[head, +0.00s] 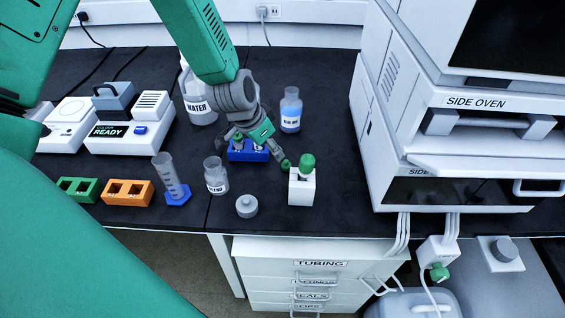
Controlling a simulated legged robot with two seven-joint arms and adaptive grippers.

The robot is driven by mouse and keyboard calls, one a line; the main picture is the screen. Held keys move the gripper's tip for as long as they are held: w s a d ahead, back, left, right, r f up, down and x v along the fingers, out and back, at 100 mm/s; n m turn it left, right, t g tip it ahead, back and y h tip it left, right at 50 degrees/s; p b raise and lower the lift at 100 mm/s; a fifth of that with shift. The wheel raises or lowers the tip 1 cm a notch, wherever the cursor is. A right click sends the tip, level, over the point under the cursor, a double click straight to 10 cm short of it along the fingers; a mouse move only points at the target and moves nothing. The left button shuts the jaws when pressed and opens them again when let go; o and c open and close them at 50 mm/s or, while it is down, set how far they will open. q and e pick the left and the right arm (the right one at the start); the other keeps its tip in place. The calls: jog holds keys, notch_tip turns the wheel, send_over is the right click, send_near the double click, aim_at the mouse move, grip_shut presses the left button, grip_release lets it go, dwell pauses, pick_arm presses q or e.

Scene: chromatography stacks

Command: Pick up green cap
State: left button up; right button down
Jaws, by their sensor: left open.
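A green cap (307,163) sits on top of a small white block (301,188) near the front edge of the black bench. My left gripper (263,150) hangs above the bench, just left of the cap, with its fingers spread apart and nothing between them that I can make out as held. Its right fingertip is close to the left side of the cap; I cannot tell whether they touch. My right gripper is not in view.
A blue rack (248,154) lies behind the left gripper. A blue-liquid bottle (291,111), a small labelled bottle (216,177), a grey lidded piece (246,206) and a cylinder (170,178) stand nearby. The side oven (460,130) bounds the right.

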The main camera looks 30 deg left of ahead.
aim_at(286, 163)
pick_arm(q)
jog(key=d+f, duration=0.1)
jog(key=w+d+f, duration=0.1)
jog(key=d+f, duration=0.1)
jog(key=d, duration=0.1)
jog(key=shift+w+f, duration=0.25)
jog(key=shift+f, duration=0.05)
jog(key=shift+w+a+f+b, duration=0.15)
jog(key=shift+w+f+b, duration=0.1)
jog(key=shift+f, duration=0.4)
jog(key=shift+w+a+f+b, duration=0.15)
jog(key=shift+w+f, duration=0.1)
jog(key=shift+f, duration=0.35)
jog(key=shift+w+a+f, duration=0.1)
jog(key=shift+a+f, duration=0.35)
jog(key=shift+a, duration=0.35)
jog(key=shift+d+r, duration=0.1)
jog(key=shift+d, duration=0.55)
jog(key=c, duration=0.8)
jog(key=shift+d+r, duration=0.1)
jog(key=shift+d, duration=0.15)
jog(key=shift+c, duration=0.4)
jog(key=shift+a, duration=0.1)
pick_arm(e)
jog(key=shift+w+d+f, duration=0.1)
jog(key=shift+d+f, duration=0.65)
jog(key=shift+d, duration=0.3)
